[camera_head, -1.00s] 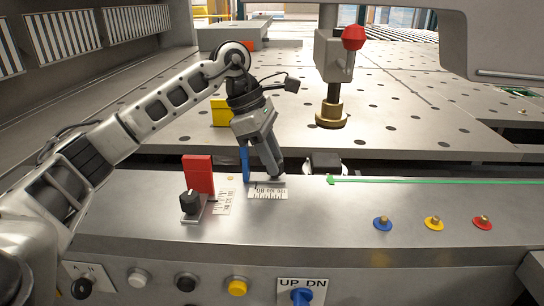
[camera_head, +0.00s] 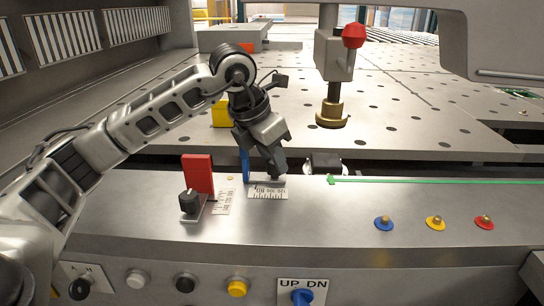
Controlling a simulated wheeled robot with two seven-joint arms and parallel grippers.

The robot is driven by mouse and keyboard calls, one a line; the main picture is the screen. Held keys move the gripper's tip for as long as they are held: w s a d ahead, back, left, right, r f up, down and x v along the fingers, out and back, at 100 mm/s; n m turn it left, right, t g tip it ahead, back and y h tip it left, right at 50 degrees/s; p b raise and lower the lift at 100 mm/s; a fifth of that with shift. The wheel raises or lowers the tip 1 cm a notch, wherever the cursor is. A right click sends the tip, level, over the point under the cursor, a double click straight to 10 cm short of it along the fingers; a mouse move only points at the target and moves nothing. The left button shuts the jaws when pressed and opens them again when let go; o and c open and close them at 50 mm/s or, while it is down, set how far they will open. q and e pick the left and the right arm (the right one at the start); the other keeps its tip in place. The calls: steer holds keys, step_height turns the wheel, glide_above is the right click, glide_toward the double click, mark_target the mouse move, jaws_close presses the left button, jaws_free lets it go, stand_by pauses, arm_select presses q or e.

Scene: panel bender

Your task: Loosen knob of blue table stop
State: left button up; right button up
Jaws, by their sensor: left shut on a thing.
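The blue table stop (camera_head: 245,165) stands upright near the back edge of the front ledge, partly hidden by my left gripper. Only its narrow blue plate shows. My left gripper (camera_head: 277,174) points down just to the right of the plate, above the ruler scale (camera_head: 268,191). It is shut on the stop's knob, which the fingers hide. My right gripper is not in the picture.
A red stop (camera_head: 198,173) with a black knob (camera_head: 190,201) stands to the left on the ledge. A yellow block (camera_head: 221,112) is behind my arm. The ledge's right side has blue, yellow and red buttons (camera_head: 484,222).

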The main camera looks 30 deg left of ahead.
arm_select(q)
steer(key=shift+n, duration=0.6)
steer(key=shift+y, duration=0.3)
steer(key=o, duration=0.7)
steer(key=shift+r, duration=0.1)
steer(key=p+v, duration=0.1)
steer(key=v, duration=1.4)
steer(key=shift+r, duration=0.35)
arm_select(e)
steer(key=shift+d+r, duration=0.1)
arm_select(q)
steer(key=shift+s, duration=0.15)
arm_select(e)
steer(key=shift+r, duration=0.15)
